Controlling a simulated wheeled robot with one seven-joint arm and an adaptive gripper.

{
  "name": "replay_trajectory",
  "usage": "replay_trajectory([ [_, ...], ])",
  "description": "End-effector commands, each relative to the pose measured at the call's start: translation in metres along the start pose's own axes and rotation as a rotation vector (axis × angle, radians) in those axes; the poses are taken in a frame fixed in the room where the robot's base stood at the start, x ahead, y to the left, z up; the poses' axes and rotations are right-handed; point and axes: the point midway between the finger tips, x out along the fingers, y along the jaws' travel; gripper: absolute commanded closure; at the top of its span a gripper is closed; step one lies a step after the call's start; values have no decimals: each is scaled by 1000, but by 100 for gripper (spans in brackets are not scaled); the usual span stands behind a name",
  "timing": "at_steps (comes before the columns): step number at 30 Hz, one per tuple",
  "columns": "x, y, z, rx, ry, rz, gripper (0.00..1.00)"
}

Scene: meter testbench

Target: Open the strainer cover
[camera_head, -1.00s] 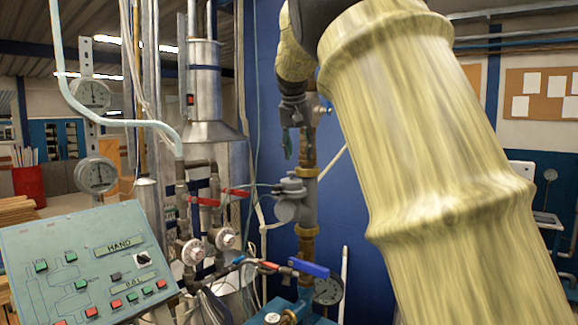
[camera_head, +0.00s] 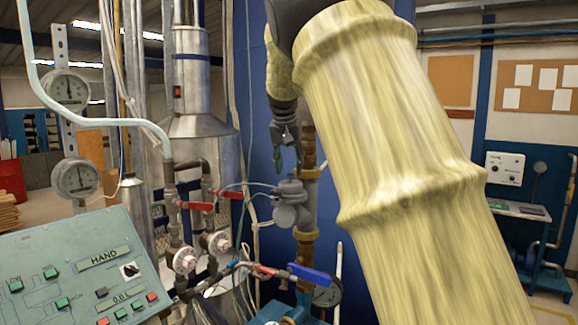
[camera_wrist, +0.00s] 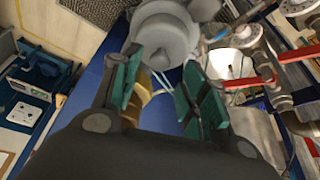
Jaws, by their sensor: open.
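A grey round-bodied fitting, seemingly the strainer with its cover (camera_head: 291,207), sits on a vertical brass-and-grey pipe in the middle of the head view. In the wrist view, a grey round body (camera_wrist: 165,34) fills the top centre, just beyond the fingertips. My gripper (camera_head: 286,152) hangs just above the fitting in the head view. In the wrist view my gripper (camera_wrist: 155,88) has its two green-padded fingers spread apart with nothing between them. I cannot tell whether a fingertip touches the grey body.
Red-handled valves (camera_head: 196,205) and a blue-handled valve (camera_head: 308,272) are close by. A control panel (camera_head: 75,270) stands at lower left, with gauges (camera_head: 70,90) above it. A blue wall panel (camera_head: 350,220) is behind the pipe. My arm hides much of the right.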

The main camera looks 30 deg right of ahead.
Motion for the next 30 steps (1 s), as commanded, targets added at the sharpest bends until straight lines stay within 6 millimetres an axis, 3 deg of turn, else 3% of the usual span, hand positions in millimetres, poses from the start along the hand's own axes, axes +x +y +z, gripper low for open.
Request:
replay_trajectory([
  [9, 22, -2, 0, -2, 0, -2, 56],
  [17, 24, -2, 0, -2, 1, -2, 56],
  [18, 24, -2, 0, -3, 1, -2, 58],
  [25, 24, -2, 0, -3, 1, -2, 100],
  [30, 24, -2, 0, -3, 0, -1, 100],
])
